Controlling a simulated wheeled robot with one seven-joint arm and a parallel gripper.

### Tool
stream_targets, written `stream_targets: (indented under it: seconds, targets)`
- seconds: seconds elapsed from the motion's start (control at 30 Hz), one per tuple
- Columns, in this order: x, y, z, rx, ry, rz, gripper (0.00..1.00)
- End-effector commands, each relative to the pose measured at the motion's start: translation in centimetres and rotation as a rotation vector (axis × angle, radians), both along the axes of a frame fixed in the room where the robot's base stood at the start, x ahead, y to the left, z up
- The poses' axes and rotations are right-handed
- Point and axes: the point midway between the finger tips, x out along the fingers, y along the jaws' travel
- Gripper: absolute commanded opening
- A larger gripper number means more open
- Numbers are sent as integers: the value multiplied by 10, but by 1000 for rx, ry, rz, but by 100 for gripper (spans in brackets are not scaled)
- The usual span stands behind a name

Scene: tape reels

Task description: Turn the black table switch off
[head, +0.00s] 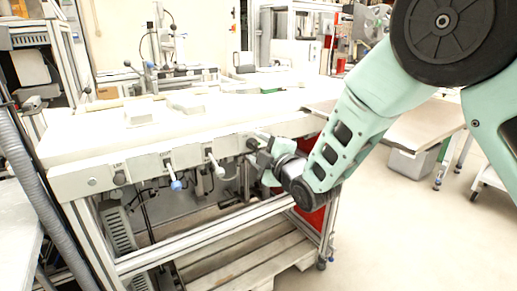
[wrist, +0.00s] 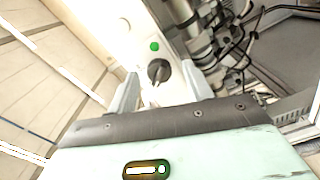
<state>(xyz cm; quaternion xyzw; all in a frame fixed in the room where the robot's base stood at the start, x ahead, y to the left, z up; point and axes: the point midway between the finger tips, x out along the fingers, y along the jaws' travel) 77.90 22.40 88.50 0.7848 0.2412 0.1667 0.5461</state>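The black table switch (wrist: 158,71) is a round dark knob with a raised grip on the pale front panel of the table. In the wrist view it sits between and just beyond my gripper's two fingers (wrist: 160,88). A green dot (wrist: 154,47) shows on the panel beside it. In the head view the knob (head: 251,144) is near the panel's right end, just left of my gripper (head: 262,151). My gripper is open, with a gap on both sides of the knob. Whether a fingertip touches the panel is hard to tell.
The white-topped table (head: 75,142) carries pale blocks. Its front panel also has a blue-tipped lever (head: 176,184), a white lever (head: 215,163) and another black knob (head: 119,178) further left. A second table (head: 420,127) stands to the right. The floor at front right is clear.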

Motion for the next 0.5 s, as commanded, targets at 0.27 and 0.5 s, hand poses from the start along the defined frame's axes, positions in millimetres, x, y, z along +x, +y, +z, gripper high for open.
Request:
stream_targets:
  seconds: [0.27,0.5]
  targets:
    - [-2,-2,0,1,-1,0,50]
    - [-34,-24,0,0,1,-2,50]
